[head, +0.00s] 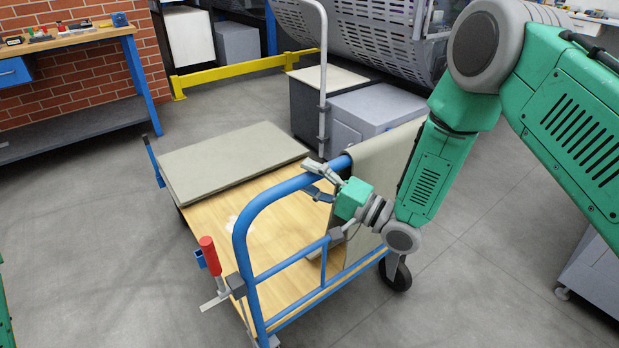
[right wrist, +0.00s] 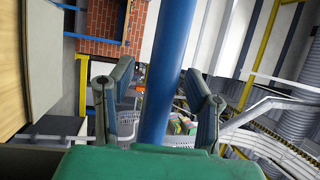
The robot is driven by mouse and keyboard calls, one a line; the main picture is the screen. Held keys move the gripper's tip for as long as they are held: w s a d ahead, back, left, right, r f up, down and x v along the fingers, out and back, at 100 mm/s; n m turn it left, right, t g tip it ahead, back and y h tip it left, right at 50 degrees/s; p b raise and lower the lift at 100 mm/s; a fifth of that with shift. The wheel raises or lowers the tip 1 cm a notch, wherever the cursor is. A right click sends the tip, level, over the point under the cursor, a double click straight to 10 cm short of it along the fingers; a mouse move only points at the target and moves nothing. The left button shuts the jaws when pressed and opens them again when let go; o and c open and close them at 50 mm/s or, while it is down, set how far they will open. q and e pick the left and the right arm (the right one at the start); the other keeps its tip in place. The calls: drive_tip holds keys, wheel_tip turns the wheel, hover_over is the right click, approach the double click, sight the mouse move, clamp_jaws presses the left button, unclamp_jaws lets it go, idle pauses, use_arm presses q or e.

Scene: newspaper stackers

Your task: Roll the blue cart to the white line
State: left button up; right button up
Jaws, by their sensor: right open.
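The blue cart (head: 240,248) stands on the grey floor, with a wooden deck and a blue tubular push handle at its near end. My right gripper (head: 318,181) is at the upper right bend of this handle. In the right wrist view its two fingers (right wrist: 158,92) are spread apart. The blue handle tube (right wrist: 168,70) shows between them, and contact cannot be made out. My left gripper is not in view. I see no white line on the floor in either view.
A grey slab (head: 235,160) lies on the deck, and a beige panel (head: 375,165) stands at its right side. A red-handled clamp (head: 210,257) is at the near left corner. A workbench (head: 75,40) and grey cabinets (head: 375,108) stand behind. Floor left is clear.

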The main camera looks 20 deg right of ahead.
clamp_jaws()
